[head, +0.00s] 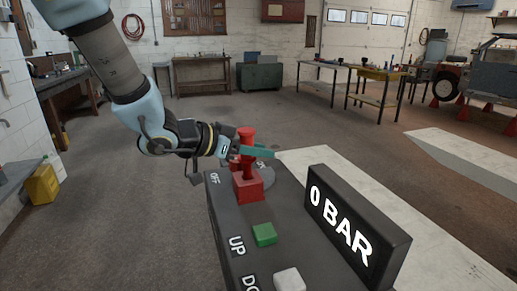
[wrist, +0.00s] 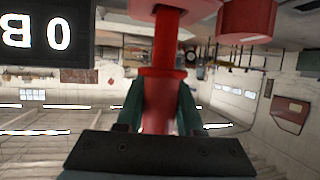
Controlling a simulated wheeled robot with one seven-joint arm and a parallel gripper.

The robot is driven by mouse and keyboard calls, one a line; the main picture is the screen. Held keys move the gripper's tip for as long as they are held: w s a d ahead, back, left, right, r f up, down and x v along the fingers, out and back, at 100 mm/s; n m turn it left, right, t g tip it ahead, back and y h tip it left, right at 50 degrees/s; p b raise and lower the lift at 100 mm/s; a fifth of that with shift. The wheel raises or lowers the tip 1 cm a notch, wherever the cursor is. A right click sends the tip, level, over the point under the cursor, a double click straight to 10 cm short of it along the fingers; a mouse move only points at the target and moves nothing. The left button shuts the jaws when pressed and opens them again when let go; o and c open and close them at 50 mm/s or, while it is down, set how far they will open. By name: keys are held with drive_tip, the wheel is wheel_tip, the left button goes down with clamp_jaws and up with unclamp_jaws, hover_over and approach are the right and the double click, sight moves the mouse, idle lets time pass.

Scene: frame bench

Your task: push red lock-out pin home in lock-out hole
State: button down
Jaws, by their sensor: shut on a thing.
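The red lock-out pin (head: 246,134) stands upright above a red block (head: 248,187) on the dark console (head: 231,224). My gripper (head: 250,152), with teal fingers, comes from the left and is shut on the pin. In the wrist view the pin (wrist: 166,45) runs upward between the two fingers, with a wider collar (wrist: 163,73) just past their tips. The lock-out hole is hidden, and I cannot tell how deep the pin sits.
The "0 BAR" display (head: 355,222) stands on the console's right side. A green button (head: 264,234) and a pale button (head: 289,280) are in front of the red block. A grey round part (head: 262,176) lies just behind it.

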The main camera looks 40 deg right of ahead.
sight(258, 173)
drive_tip(key=shift+f+b, duration=1.55)
drive_tip(key=shift+f, duration=0.7)
drive_tip(key=shift+c, duration=2.3)
unclamp_jaws()
drive_tip(key=v, duration=1.1)
drive_tip(key=shift+w+f, duration=0.1)
